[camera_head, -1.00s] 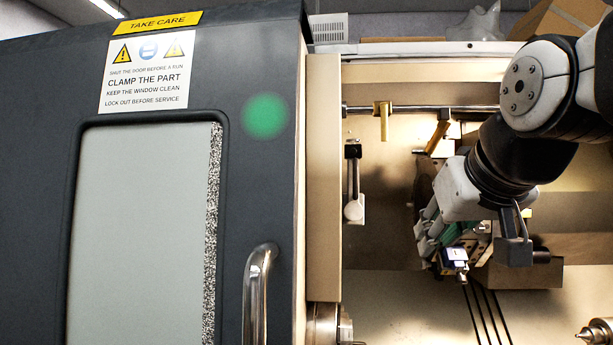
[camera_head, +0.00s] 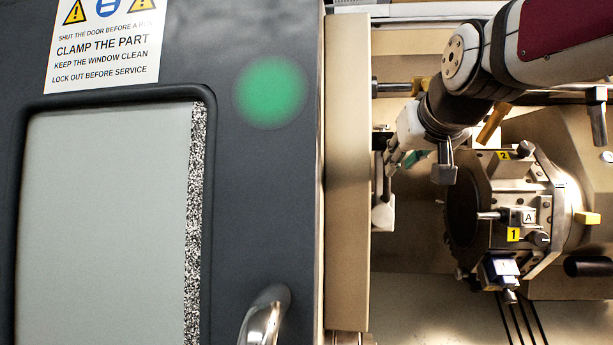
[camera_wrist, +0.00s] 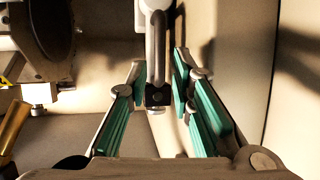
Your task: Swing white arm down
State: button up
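The white arm (camera_head: 383,200) is on the back wall of the machine, just right of the door edge. In the head view its pale knob is at the lower end and its dark pivot block (camera_head: 381,139) at the upper end. In the wrist view the grey rod of the white arm (camera_wrist: 156,45) runs from the white knob at the top edge to a black block. My gripper (camera_wrist: 159,75) is open, with green-padded fingers on either side of the rod and visible gaps. In the head view my gripper (camera_head: 392,160) is beside the arm, its fingers partly hidden.
A tool turret (camera_head: 505,215) with numbered stations stands right of my gripper. A rail (camera_head: 395,87) with yellow brackets crosses above. The grey door (camera_head: 270,190) with its handle (camera_head: 268,315) is at left. The floor below the arm looks clear.

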aim_at(387, 192)
jog(key=p+x, duration=0.1)
jog(key=x, duration=0.8)
jog(key=shift+w+f, duration=0.1)
jog(key=shift+w, duration=0.05)
grip_shut()
